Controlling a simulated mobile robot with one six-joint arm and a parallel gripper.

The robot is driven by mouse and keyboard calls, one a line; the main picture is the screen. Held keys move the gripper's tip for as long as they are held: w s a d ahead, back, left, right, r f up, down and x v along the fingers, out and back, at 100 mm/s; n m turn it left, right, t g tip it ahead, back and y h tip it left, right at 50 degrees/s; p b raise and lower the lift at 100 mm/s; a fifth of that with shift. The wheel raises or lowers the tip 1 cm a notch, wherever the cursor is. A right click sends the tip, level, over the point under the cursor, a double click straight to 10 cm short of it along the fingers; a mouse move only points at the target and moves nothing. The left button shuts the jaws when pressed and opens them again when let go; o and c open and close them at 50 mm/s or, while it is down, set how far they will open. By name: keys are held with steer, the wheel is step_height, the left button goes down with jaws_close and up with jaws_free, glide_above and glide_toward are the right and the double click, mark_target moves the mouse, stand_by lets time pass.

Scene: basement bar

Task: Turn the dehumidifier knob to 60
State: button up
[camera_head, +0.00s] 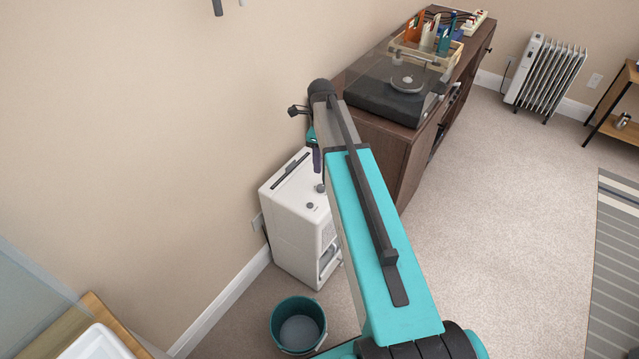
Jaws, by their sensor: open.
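The white dehumidifier (283,228) stands on the carpet against the wall, left of my arm. Its top has a dark slot (291,171) and a small grey knob (309,205). A second grey round part (320,188) shows beside my arm's edge. The scale marks are too small to read, so I cannot tell the knob's setting. My gripper (317,160) is at the far end of my arm, above the back part of the dehumidifier's top. It is open, seen only in part, and looks empty. My arm hides the dehumidifier's right side.
A wooden cabinet (400,165) with a covered turntable (400,85) stands just behind the dehumidifier. A teal bucket (298,323) sits on the floor in front. A white radiator (545,75) stands at the back right.

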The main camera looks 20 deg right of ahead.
mark_target(321, 187)
steer(key=shift+f+p, duration=0.6)
steer(key=shift+f, duration=5.4)
steer(key=c, duration=1)
steer(key=shift+c, duration=0.2)
